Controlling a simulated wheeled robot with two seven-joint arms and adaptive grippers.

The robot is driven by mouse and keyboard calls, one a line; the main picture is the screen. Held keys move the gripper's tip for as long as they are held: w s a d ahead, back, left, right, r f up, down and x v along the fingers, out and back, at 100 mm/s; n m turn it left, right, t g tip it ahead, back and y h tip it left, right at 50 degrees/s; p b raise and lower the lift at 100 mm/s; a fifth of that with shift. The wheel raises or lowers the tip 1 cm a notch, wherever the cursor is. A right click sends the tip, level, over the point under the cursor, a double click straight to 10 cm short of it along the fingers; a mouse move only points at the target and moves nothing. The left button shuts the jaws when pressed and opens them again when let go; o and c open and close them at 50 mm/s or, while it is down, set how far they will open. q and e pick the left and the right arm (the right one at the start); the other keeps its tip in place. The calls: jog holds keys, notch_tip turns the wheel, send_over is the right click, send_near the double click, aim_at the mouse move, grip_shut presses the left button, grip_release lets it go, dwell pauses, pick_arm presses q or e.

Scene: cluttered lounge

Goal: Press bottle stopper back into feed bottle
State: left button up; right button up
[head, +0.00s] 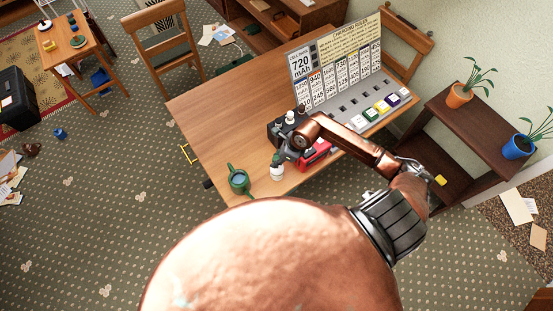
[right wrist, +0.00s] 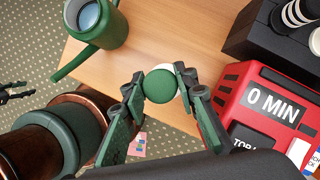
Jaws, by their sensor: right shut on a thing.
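My right gripper (head: 279,160) is shut on a round green stopper (right wrist: 160,86), its two fingertips on either side. In the head view it points down over the near edge of the wooden table. A small white feed bottle (head: 277,174) stands there directly below it. In the right wrist view the stopper covers most of the bottle, and only a white rim (right wrist: 166,67) shows behind it. I cannot tell whether the stopper is seated or just above the mouth.
A green watering can (head: 239,181) stands left of the bottle on the table (head: 215,110). A red device reading "0 MIN" (right wrist: 270,98) is close on the right, with a black holder (right wrist: 262,42) behind. A chart board (head: 338,65) and colored blocks (head: 382,107) stand further back. The table's left part is clear.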

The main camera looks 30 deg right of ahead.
dwell(0.4)
jog(key=shift+f+b, duration=1.1)
jog(key=shift+f, duration=0.05)
jog(key=o, duration=0.9)
jog(key=shift+c, duration=0.2)
jog(key=shift+d+r, duration=0.1)
jog(key=shift+r, duration=0.1)
jog(key=v, duration=1.1)
jog(key=shift+r, duration=0.3)
jog(key=shift+s, duration=0.1)
